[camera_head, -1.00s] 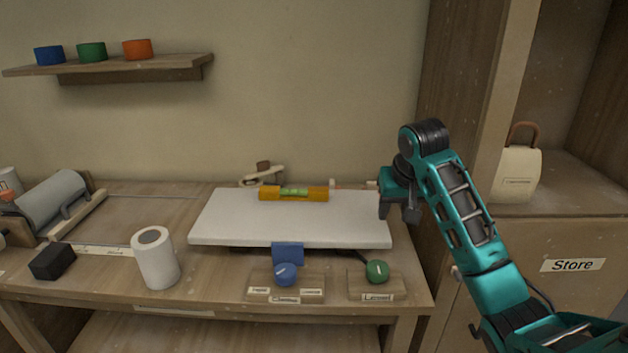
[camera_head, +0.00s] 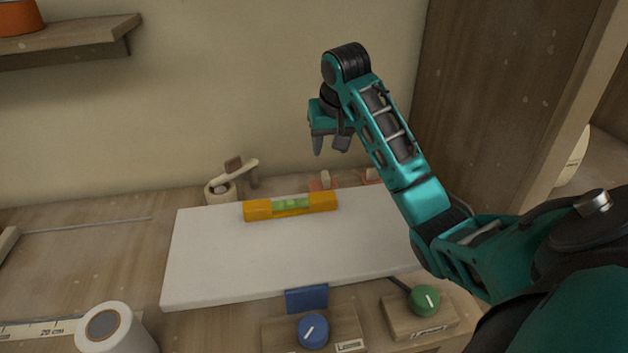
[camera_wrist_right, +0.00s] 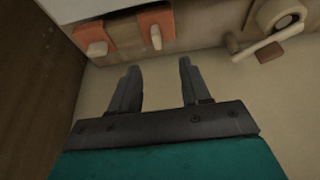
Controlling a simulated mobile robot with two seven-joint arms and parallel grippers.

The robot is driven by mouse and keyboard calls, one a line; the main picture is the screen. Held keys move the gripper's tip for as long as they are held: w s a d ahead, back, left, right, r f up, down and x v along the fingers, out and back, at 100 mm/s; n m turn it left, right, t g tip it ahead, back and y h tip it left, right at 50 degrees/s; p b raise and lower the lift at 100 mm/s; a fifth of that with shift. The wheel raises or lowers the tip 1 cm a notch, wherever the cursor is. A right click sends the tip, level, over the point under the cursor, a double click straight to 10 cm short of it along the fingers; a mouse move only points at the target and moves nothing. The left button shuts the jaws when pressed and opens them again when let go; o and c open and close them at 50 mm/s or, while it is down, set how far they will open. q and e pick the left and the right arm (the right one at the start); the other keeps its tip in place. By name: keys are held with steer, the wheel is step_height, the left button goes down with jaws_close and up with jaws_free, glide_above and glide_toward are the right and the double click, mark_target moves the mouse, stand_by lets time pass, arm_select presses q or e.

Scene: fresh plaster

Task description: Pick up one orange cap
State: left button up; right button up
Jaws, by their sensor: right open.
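An orange cap (camera_head: 20,18), a short round cylinder, sits on the wooden wall shelf at the top left and is cut off by the picture's edge. My right gripper (camera_head: 330,148) is open and empty, pointing down in the air behind the white board, well to the right of the cap and lower in the picture. In the right wrist view its two fingers (camera_wrist_right: 159,68) stand apart with nothing between them. The cap cannot be made out in the wrist view. My left gripper is not in view.
The wall shelf (camera_head: 75,40) juts out at upper left. A white board (camera_head: 270,255) carries a yellow level (camera_head: 290,206). Two orange pieces with pale handles (camera_wrist_right: 97,38) and a white roll (camera_head: 110,328) are nearby. A blue knob (camera_head: 313,332) and green knob (camera_head: 425,299) are in front.

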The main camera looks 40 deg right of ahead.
glide_above(327, 176)
steer(key=s+a, duration=0.2)
step_height(327, 176, down, 6)
steer(key=shift+s+f, duration=0.1)
steer(key=shift+s, duration=0.05)
steer(key=shift+d+x, duration=0.15)
steer(key=shift+x, duration=1.2)
steer(key=shift+d+x, duration=0.15)
steer(key=shift+x, duration=1.25)
steer(key=shift+c, duration=0.2)
jaws_close()
